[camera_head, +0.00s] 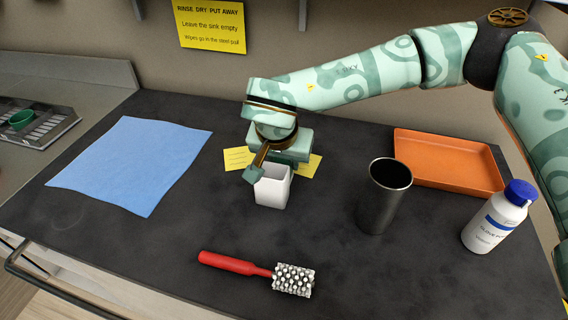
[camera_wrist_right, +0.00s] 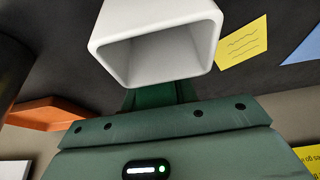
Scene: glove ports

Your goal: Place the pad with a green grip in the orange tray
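The orange tray (camera_head: 445,180) lies empty at the back right of the dark worktop; part of it shows at the left of the right wrist view (camera_wrist_right: 45,113). A green round item (camera_head: 22,118) sits on the grooved rack at the far left; I cannot tell whether it is the pad's grip, and no pad is clearly visible. My right gripper (camera_head: 262,170) is far from both, low at a white open-topped holder (camera_head: 272,190). One finger overlaps the holder's upper left edge; the other is hidden. The holder looks empty in the right wrist view (camera_wrist_right: 158,50). My left gripper is out of view.
A steel tumbler (camera_head: 384,198) and a blue-capped white bottle (camera_head: 497,218) stand before the tray. A red-handled brush (camera_head: 255,270) lies in front. A blue cloth (camera_head: 135,160) lies at left. Yellow notes (camera_head: 238,159) lie by the holder. The front right is clear.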

